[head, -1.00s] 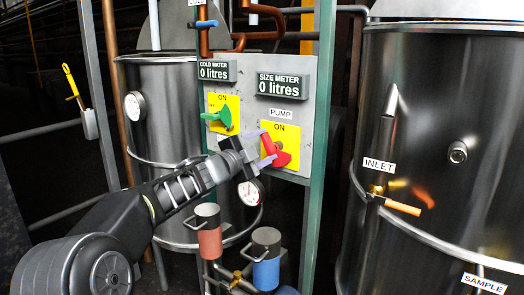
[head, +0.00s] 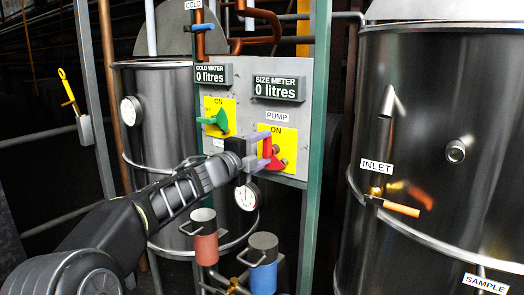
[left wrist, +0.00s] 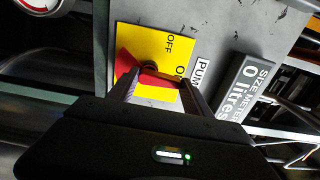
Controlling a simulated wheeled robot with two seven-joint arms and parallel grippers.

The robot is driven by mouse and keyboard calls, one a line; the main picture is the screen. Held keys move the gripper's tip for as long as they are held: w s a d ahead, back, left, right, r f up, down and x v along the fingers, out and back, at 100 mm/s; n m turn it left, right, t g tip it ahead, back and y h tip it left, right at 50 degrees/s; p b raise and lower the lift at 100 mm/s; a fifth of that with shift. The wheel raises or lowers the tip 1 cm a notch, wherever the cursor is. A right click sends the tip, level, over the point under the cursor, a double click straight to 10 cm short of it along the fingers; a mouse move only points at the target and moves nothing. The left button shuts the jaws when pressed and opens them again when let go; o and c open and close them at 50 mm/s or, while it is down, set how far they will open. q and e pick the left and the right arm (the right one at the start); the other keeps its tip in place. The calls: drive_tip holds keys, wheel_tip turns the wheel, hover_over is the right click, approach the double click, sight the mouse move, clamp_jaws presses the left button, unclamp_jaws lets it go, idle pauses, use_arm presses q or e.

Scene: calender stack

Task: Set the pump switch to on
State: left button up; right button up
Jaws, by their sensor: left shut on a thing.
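The pump switch (head: 267,146) is a red handle on a yellow plate (head: 288,143) under the PUMP label. ON is printed at the top of the plate. My left gripper (head: 259,154) reaches it from the left, and its grey fingers are shut on the red handle. In the left wrist view the red switch (left wrist: 158,81) lies between the two fingertips (left wrist: 158,84), with OFF and part of ON visible on the yellow plate (left wrist: 140,38). The fingers hide part of the handle, so its exact setting is hard to read. My right gripper is not in view.
A green switch (head: 216,120) on another yellow plate sits just left of the pump switch. The SIZE METER display (head: 279,88) is above and reads 0 litres. A pressure gauge (head: 247,196) and red and blue cylinders hang below. A steel tank (head: 440,110) stands right.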

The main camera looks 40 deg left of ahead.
use_arm(q)
drive_tip(key=o, duration=1.4)
drive_tip(key=shift+c, duration=0.2)
drive_tip(key=s, duration=0.7)
drive_tip(key=shift+s, duration=0.4)
drive_tip(key=shift+d+f, duration=0.1)
